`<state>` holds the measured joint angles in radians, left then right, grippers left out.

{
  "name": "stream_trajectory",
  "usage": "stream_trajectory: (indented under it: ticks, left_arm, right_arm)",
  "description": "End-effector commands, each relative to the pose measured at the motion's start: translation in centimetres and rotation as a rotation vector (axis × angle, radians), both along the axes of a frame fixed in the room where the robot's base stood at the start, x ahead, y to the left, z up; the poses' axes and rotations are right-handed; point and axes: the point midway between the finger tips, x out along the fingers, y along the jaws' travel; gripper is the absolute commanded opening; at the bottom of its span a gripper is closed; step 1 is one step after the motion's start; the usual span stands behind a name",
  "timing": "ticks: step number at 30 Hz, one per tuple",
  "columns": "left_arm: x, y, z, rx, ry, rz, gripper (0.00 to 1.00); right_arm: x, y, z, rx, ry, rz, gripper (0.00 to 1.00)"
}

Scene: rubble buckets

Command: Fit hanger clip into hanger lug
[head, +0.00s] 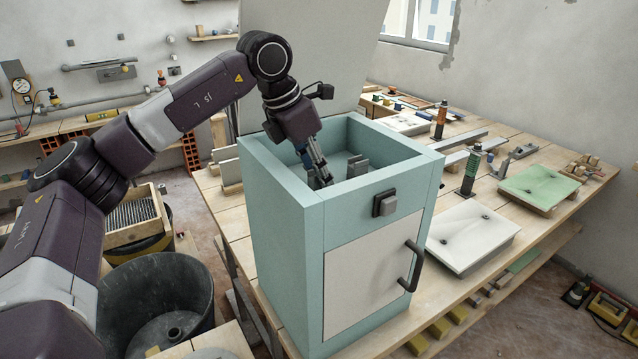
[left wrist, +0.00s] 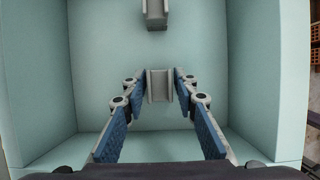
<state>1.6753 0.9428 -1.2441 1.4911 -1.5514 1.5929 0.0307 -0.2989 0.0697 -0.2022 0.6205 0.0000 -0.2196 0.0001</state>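My left gripper (head: 322,176) reaches down into the open top of a pale teal cabinet (head: 285,187). In the left wrist view its blue-padded fingers (left wrist: 160,88) stand on both sides of a small grey channel-shaped piece, which I take for the hanger clip (left wrist: 160,84), and appear to touch its sides. A second grey channel piece, which looks like the hanger lug (left wrist: 156,14), is at the top of that view, apart from the clip. In the head view the lug (head: 357,165) shows inside the cabinet, right of the fingertips. The clip is not clearly visible there. My right gripper is out of view.
The cabinet's walls and rim close around the gripper. A grey panel (head: 300,60) rises behind it. The workbench (head: 395,335) to the right carries a white plate (head: 470,235), a green plate (head: 540,187) and dark posts. A dark bucket (head: 160,290) stands at the left.

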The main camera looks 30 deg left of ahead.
Motion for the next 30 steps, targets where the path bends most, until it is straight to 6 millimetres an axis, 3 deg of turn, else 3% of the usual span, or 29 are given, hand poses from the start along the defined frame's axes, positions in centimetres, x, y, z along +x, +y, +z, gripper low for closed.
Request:
stream_trajectory:
  ticks: [6, 20, 30]
  left_arm:
    - [0.0, 0.0, 0.0, -0.001, -0.001, 0.0, 0.02]
    - [0.3, -0.5, 0.6, -0.001, -0.003, -0.001, 0.02]
    - [0.3, -0.5, 8.2, -0.002, -0.006, -0.001, 0.02]
  right_arm:
    - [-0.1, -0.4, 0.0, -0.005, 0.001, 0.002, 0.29]
    - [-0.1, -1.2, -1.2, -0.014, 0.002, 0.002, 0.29]
    - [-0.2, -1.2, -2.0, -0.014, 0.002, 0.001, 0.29]
